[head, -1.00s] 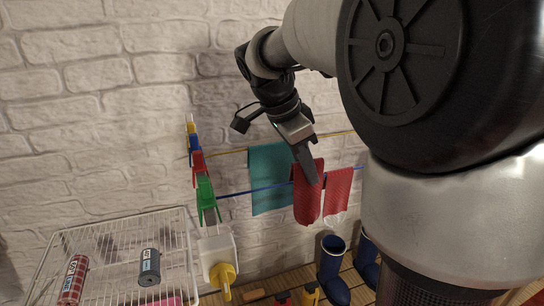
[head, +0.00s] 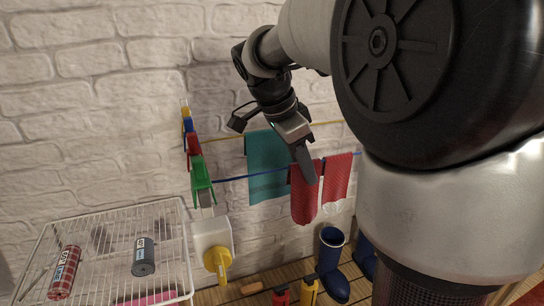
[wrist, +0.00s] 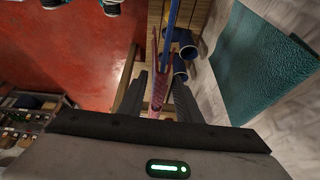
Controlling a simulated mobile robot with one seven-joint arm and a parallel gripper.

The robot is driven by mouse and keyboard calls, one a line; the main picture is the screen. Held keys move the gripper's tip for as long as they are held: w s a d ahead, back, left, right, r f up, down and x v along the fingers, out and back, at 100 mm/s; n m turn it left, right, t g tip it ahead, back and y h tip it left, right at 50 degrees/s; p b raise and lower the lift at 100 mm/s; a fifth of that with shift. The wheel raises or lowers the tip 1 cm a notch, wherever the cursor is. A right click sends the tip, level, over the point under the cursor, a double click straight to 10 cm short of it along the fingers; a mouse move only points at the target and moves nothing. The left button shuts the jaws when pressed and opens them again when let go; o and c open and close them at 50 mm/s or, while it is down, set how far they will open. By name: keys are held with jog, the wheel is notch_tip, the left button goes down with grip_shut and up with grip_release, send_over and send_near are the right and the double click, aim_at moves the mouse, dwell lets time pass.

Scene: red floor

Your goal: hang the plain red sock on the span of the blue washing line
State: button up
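A red sock (head: 304,203) hangs over the blue washing line (head: 232,178) in the head view, with part of it hidden behind my gripper. A second red piece (head: 337,178) hangs just right of it on the same line. My gripper (head: 311,180) points down at the first sock. In the wrist view the fingers of my gripper (wrist: 161,76) stand apart, with a narrow strip of red cloth (wrist: 157,98) between them. The blue line (wrist: 172,22) runs away above it. Whether the fingers touch the cloth cannot be told.
A teal towel (head: 267,165) hangs from the yellow line (head: 228,137), left of the sock. Coloured line holders (head: 198,175) are at the left. Blue boots (head: 332,262) stand below on wooden slats.

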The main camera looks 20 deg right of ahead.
jog(key=shift+o, duration=1.1)
jog(key=w+p+v, duration=0.1)
jog(key=p+v, duration=0.1)
jog(key=v, duration=1.5)
jog(key=s+a+f+n+t+y+p, duration=0.2)
jog(key=s+f+n, duration=0.3)
jog(key=s+n, duration=0.3)
jog(key=s+a+f+n+t+y+p, duration=0.2)
jog(key=s+f+n+t+p, duration=0.1)
jog(key=s+f+n, duration=0.3)
jog(key=s+n, duration=0.2)
jog(key=n, duration=0.1)
jog(key=shift+s+n+y, duration=0.3)
jog(key=shift+s+n, duration=0.1)
jog(key=shift+a, duration=0.1)
